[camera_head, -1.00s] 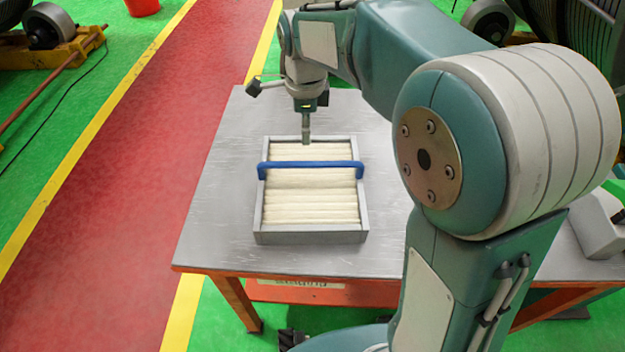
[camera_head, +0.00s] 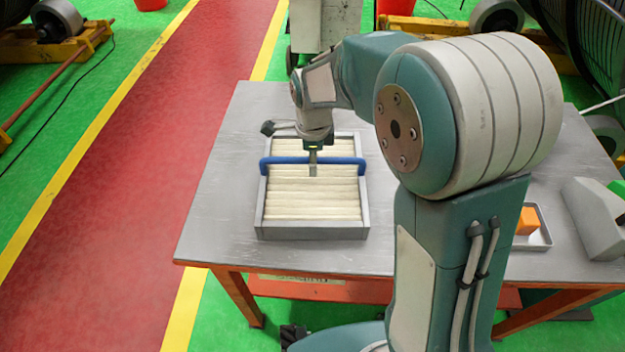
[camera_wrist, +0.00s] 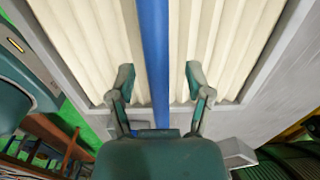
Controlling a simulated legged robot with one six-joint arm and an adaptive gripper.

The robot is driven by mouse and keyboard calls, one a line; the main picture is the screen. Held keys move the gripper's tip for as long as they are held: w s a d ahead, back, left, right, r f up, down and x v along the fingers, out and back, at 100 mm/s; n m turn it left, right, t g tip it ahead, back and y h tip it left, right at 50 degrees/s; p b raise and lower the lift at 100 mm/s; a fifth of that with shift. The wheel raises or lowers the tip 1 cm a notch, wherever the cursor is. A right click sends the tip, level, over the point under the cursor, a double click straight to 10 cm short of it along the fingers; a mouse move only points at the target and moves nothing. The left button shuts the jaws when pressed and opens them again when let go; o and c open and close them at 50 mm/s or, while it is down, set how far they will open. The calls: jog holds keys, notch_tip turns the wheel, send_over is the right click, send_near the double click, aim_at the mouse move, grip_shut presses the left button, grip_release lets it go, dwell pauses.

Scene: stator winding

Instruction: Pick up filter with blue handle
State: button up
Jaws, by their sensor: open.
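The filter (camera_head: 312,205) is a grey-framed box with cream pleats, lying on the metal table. Its blue handle (camera_head: 345,161) spans across the frame from side to side. My gripper (camera_head: 313,172) is over the middle of the filter, at the handle. In the wrist view, my open gripper (camera_wrist: 157,82) has one finger on each side of the blue handle (camera_wrist: 154,40), with a gap on both sides. The cream pleats (camera_wrist: 90,35) lie beyond the fingertips. I cannot tell the exact height of the fingertips relative to the handle.
The metal table (camera_head: 215,215) is clear to the left of the filter. At the right, a grey tray (camera_head: 541,240) holds an orange block (camera_head: 527,221), beside a grey wedge-shaped object (camera_head: 592,218). My own arm hides part of the table's right side.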

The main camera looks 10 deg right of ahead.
grip_shut()
jog(key=shift+a, duration=0.1)
jog(key=shift+r, duration=0.15)
